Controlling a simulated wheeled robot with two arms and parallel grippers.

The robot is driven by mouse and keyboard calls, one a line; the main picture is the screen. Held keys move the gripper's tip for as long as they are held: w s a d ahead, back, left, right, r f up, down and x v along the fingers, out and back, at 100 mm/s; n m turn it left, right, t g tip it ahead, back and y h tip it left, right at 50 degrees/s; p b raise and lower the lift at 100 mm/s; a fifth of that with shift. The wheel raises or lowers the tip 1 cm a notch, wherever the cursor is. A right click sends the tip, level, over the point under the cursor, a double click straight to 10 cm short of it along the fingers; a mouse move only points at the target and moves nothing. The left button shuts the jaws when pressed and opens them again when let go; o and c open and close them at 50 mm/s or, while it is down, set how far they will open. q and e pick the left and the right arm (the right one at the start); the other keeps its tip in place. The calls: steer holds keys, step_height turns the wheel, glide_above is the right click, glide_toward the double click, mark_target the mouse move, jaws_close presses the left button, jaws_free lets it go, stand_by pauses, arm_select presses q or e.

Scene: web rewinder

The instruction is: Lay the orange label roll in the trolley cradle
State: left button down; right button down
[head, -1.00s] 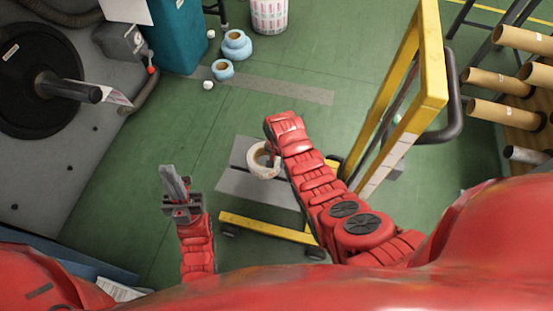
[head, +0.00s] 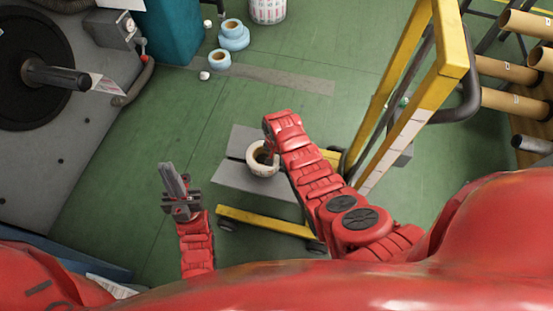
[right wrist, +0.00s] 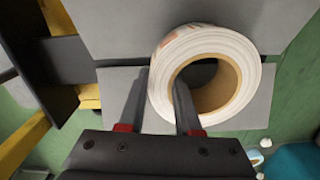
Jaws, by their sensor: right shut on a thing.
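The label roll (head: 262,171) is a white ring with a brown core and faint orange marks; it also shows in the right wrist view (right wrist: 250,75). My right gripper (right wrist: 161,78) is shut on its wall, one finger inside the core and one outside. In the head view this gripper (head: 269,150) is partly hidden by its arm. The roll is over the grey cradle plates (head: 235,178) of the yellow trolley; I cannot tell whether it touches them. My left gripper (head: 172,180) holds nothing visible, left of the trolley; its finger gap is unclear.
The trolley's yellow upright handle frame (head: 450,45) stands right of my right arm. Cardboard cores (head: 510,68) lie on a rack at the far right. Blue rolls (head: 232,40) stand on the floor at the back. A machine with a black spindle (head: 55,76) is at the left.

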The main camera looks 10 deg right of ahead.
steer(key=shift+f+b, duration=0.4)
steer(key=shift+f, duration=0.15)
steer(key=c, duration=0.5)
jaws_free()
steer(key=shift+r+p, duration=4.45)
steer(key=shift+r, duration=0.5)
step_height(320, 180, up, 7)
steer(key=p, duration=0.5)
steer(key=shift+r+p, duration=0.1)
steer(key=shift+p, duration=0.2)
